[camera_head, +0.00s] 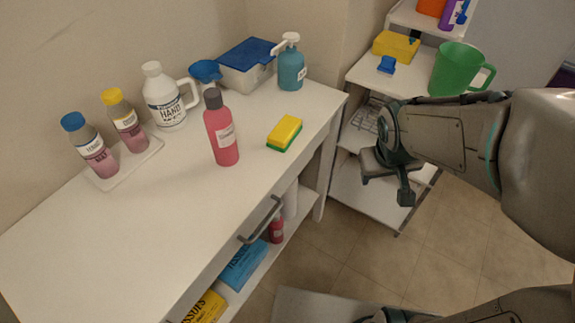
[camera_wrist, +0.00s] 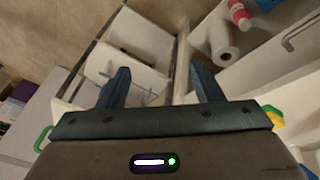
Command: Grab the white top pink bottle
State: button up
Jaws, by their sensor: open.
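A pink bottle (camera_head: 276,229) stands on the shelf under the white table, partly hidden by the tabletop and drawer handle. In the wrist view, a pink bottle with a white top (camera_wrist: 238,12) shows at the upper edge, cut off by the frame. My gripper (camera_head: 385,187) is open and empty, to the right of the table and apart from it. In the wrist view its two fingers (camera_wrist: 160,72) are spread with nothing between them. Another pink bottle (camera_head: 222,130), with a dark grey cap, stands on the tabletop.
The tabletop (camera_head: 110,235) also holds a white hand-soap bottle (camera_head: 165,98), a yellow-green sponge (camera_head: 285,132) and a teal pump bottle (camera_head: 291,68). A white paper roll (camera_wrist: 222,48) stands near the shelf bottle. A white rack with a green mug (camera_head: 456,70) stands behind my arm.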

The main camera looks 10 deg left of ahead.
jog(key=w+a+f+n+y+b, duration=0.1)
jog(key=w+a+f+n+b, duration=0.3)
jog(key=f, duration=0.6)
jog(key=w+a+f+y+b, duration=0.1)
jog(key=w+a+f+b, duration=0.1)
jog(key=a+f+b, duration=0.55)
jog(key=n+y+b, duration=0.4)
jog(key=y+b, duration=0.1)
jog(key=b, duration=0.1)
send_near(278, 215)
jog(key=b+x, duration=0.1)
jog(key=x, duration=0.1)
jog(key=b+x, duration=0.2)
jog(key=x, duration=0.1)
jog(key=a+b+x, duration=0.1)
jog(key=x, duration=0.2)
jog(key=shift+w+a+r+b, duration=0.1)
jog(key=shift+w+r+b, duration=0.2)
jog(key=shift+r+b, duration=0.05)
jog(key=f+b, duration=0.1)
jog(key=a+f+b, duration=0.1)
jog(key=f+b, duration=0.1)
jog(key=f, duration=0.1)
jog(key=shift+w+a+f, duration=0.1)
jog(key=shift+w+a, duration=0.15)
jog(key=shift+w, duration=0.05)
jog(key=shift+w+a+f+h, duration=0.2)
jog(key=shift+w+f+h, duration=0.05)
jog(key=shift+f+h, duration=0.05)
jog(key=shift+r, duration=0.1)
